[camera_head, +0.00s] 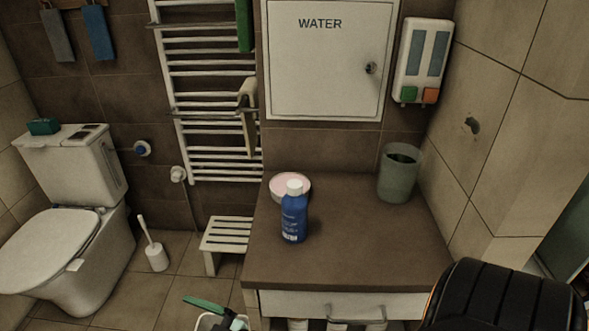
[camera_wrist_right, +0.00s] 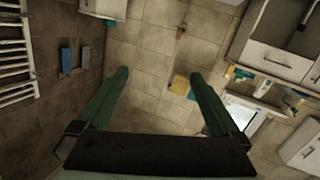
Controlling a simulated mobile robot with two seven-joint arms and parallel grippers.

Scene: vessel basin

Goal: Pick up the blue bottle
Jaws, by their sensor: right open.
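The blue bottle (camera_head: 294,214) with a white cap stands upright on the brown countertop (camera_head: 350,245) in the head view. It stands in front of a pink-and-white round dish (camera_head: 276,184) and hides part of it. I cannot make out the bottle in the right wrist view. My right gripper (camera_wrist_right: 158,75) shows only in the right wrist view. My left gripper is in neither view.
A grey-green cup (camera_head: 399,172) stands at the counter's back right, below a wall dispenser (camera_head: 422,61). A white WATER cabinet (camera_head: 329,60) is behind the counter. The counter's front right is clear. A toilet (camera_head: 70,215) and a low stool (camera_head: 226,236) stand left.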

